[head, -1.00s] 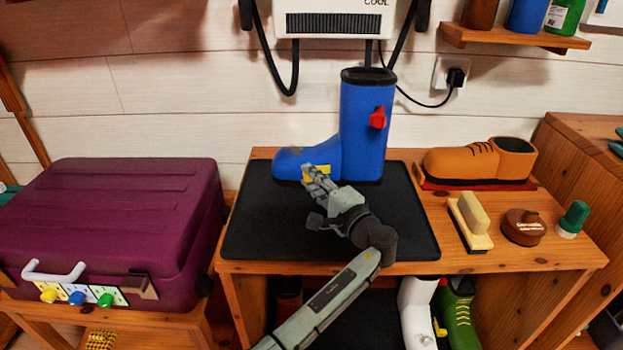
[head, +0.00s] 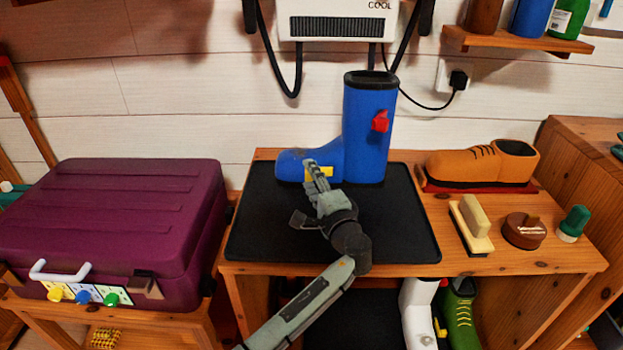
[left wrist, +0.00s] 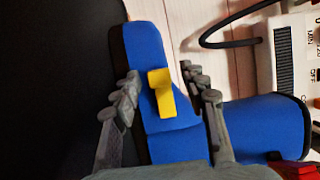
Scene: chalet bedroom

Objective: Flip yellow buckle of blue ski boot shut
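The blue ski boot (head: 367,130) stands upright at the back of the black mat (head: 268,225), toe to the left. Its yellow buckle (head: 326,171) is on the foot part, partly hidden by my left gripper in the head view. The buckle (left wrist: 161,90) shows whole in the left wrist view, angled on the blue foot. A red buckle (head: 380,121) is on the boot's shaft. My left gripper (head: 318,178) is open at the foot. In the left wrist view its fingers (left wrist: 160,92) are apart, one on each side of the buckle. My right gripper is not in view.
A purple suitcase (head: 115,215) stands to the left. A brown shoe (head: 482,164), a brush (head: 471,224), a round brown tin (head: 524,229) and a green-capped bottle (head: 573,224) are on the right of the bench. A heater (head: 338,27) hangs above the boot.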

